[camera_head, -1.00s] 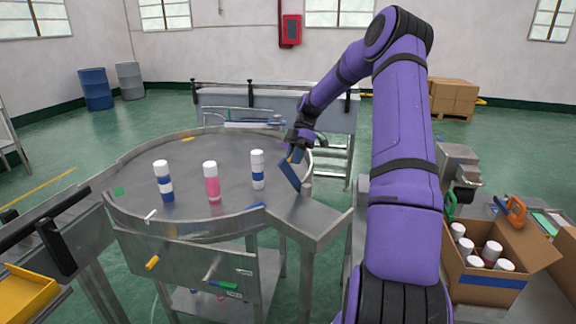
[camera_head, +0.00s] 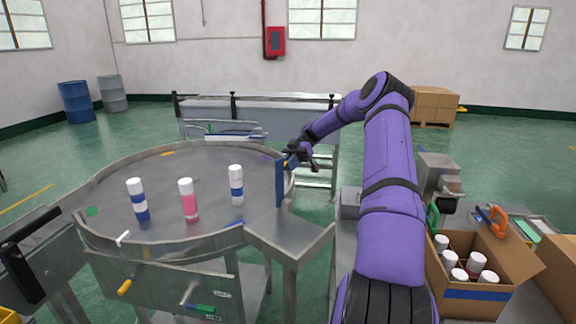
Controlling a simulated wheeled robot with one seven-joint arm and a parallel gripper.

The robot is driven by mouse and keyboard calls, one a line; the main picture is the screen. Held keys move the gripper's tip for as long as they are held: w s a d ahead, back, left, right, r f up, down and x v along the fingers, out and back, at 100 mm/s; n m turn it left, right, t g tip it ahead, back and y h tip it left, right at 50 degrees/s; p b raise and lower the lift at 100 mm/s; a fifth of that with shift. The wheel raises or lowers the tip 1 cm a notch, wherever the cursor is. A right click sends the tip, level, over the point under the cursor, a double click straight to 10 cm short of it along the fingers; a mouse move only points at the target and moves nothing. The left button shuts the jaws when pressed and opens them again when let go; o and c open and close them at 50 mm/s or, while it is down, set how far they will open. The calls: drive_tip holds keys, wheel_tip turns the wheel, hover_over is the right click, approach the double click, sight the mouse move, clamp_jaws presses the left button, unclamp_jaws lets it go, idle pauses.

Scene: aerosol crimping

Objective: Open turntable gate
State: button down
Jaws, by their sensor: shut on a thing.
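The round steel turntable (camera_head: 150,230) stands at left centre with a raised rim. The blue gate (camera_head: 280,184) is a narrow plate at the turntable's right edge, above the steel outlet chute (camera_head: 290,237). It stands about upright. My gripper (camera_head: 290,160) is at the gate's top and is shut on it; the fingertips are small and partly hidden. On the turntable stand a white can with blue bands (camera_head: 138,199), a pink can with a white cap (camera_head: 188,200) and another white and blue can (camera_head: 236,185).
An open cardboard box (camera_head: 490,293) with several white-capped cans is at lower right. A steel machine (camera_head: 438,180) and an orange-handled tool (camera_head: 498,220) are near it. A conveyor (camera_head: 260,115) lies behind the turntable. My purple arm reaches across the right side.

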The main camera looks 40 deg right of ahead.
idle(0.3)
drive_tip(key=c, duration=1.1)
unclamp_jaws()
drive_tip(key=shift+d, duration=0.1)
drive_tip(key=v, duration=0.7)
drive_tip(key=shift+d, duration=0.2)
